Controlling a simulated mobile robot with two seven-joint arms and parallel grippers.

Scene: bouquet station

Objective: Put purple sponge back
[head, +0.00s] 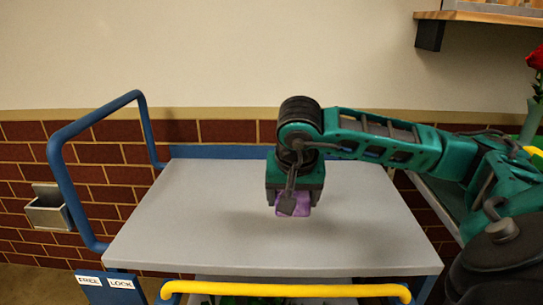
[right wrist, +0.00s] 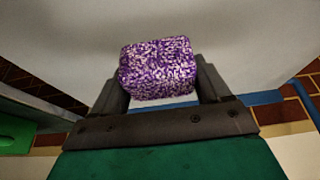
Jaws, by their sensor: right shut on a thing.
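The purple sponge (head: 294,208) is a small block. In the right wrist view it shows as a speckled purple and white block (right wrist: 158,70) between the two dark fingers. My right gripper (head: 293,203) is shut on it and points down over the grey cart top (head: 180,230). The sponge looks held above the cart top, with a soft shadow below; the exact height is hard to tell. My left gripper is not in view.
A blue rail handle (head: 62,175) rises at the cart's left, with FREE and LOCK labels (head: 104,283) near it. A yellow bar (head: 285,290) runs along the front. A metal wall holder (head: 48,210) hangs at left. A red flower (head: 536,58) stands at right. The cart top is otherwise clear.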

